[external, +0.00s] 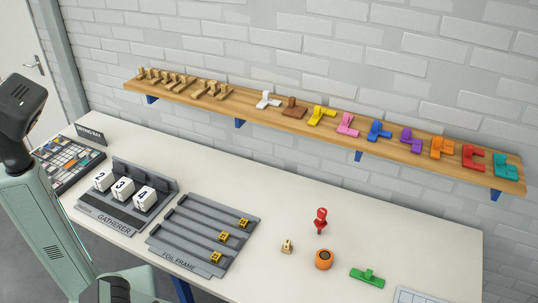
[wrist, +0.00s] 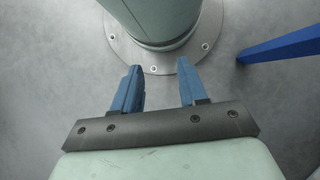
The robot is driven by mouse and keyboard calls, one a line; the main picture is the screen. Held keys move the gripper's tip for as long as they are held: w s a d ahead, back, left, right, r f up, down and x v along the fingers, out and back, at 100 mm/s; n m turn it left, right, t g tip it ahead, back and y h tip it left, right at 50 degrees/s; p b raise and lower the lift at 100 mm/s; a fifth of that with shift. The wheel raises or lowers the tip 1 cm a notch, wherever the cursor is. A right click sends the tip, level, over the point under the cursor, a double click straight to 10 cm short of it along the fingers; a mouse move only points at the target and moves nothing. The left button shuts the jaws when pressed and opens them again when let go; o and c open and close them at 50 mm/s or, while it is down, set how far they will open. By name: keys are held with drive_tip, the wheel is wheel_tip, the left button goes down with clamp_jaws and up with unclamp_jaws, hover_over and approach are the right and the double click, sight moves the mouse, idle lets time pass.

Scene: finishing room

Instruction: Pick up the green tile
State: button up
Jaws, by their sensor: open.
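The green tile (external: 367,278) lies flat on the white table near its front edge, right of the orange round piece, in the external view. It has a long bar with a short raised stub. My gripper (wrist: 160,88) shows in the wrist view with its two blue fingers apart and nothing between them. Below the fingers are the grey floor and my own round base. The tile is not in the wrist view. In the external view my arm is at the far left, well away from the tile, and the fingers cannot be made out there.
An orange round piece (external: 324,259), a red-handled stamp (external: 320,221) and a small wooden block (external: 287,246) stand near the tile. A foil frame (external: 204,234) and a gatherer (external: 127,196) sit further left. A wooden shelf (external: 330,127) holds several coloured tiles. A blue table leg (wrist: 280,45) is near my gripper.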

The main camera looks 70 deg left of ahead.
drive_tip(key=shift+o, duration=1)
